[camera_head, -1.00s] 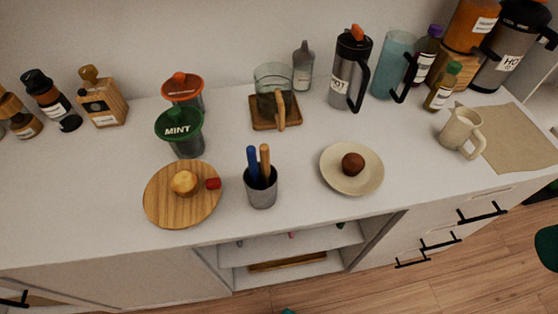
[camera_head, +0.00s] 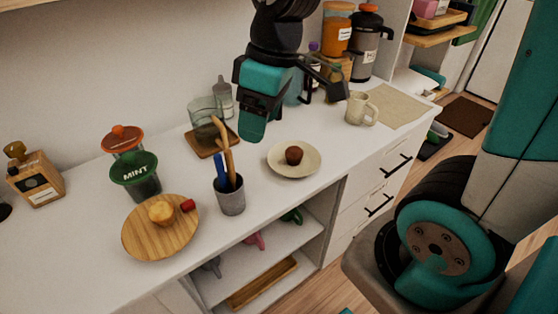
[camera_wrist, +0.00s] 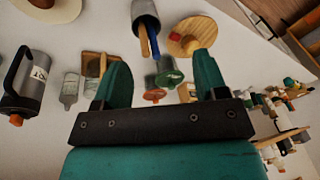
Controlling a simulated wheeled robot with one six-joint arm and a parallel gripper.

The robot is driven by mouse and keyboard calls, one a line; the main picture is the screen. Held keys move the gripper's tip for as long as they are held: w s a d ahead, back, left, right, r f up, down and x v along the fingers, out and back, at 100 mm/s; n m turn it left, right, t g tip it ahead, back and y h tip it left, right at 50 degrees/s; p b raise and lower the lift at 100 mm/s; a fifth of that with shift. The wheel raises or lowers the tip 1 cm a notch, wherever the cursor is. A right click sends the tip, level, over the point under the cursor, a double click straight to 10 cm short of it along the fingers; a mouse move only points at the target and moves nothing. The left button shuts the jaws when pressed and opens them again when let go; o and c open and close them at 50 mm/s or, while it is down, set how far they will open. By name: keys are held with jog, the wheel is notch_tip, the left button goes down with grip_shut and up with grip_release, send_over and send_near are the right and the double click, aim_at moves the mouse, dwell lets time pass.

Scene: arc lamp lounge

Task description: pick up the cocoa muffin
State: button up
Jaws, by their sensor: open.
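The cocoa muffin (camera_head: 293,155) is a small dark brown ball-like cake. It sits on a round cream plate (camera_head: 310,168) on the white counter in the head view. In the wrist view the plate (camera_wrist: 66,13) is cut by the top left edge, with part of the brown muffin (camera_wrist: 41,3) at the border. My gripper (camera_head: 296,112) is open and empty, above the counter and the plate's back side, apart from the muffin. In the wrist view both fingers (camera_wrist: 162,75) stand spread with nothing held between them.
A grey cup (camera_head: 231,202) with blue and wooden handles stands left of the plate. A round wooden board (camera_head: 140,245) holds a yellow muffin and a red piece. A cream mug (camera_head: 358,108) is to the right. Bottles and canisters line the back. Clear counter lies around the plate.

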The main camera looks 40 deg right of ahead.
jog(key=w+d+f+h, duration=0.2)
jog(key=w+d+f, duration=0.2)
jog(key=w+d, duration=0.5)
jog(key=n+b, duration=0.1)
send_over(295, 149)
notch_tip(295, 149, down, 4)
jog(key=shift+n+g+h, duration=0.3)
notch_tip(295, 149, down, 11)
jog(key=shift+w+d+r, duration=0.1)
notch_tip(295, 149, down, 6)
jog(key=shift+r+p, duration=0.1)
jog(key=shift+p, duration=0.3)
jog(key=c, duration=0.7)
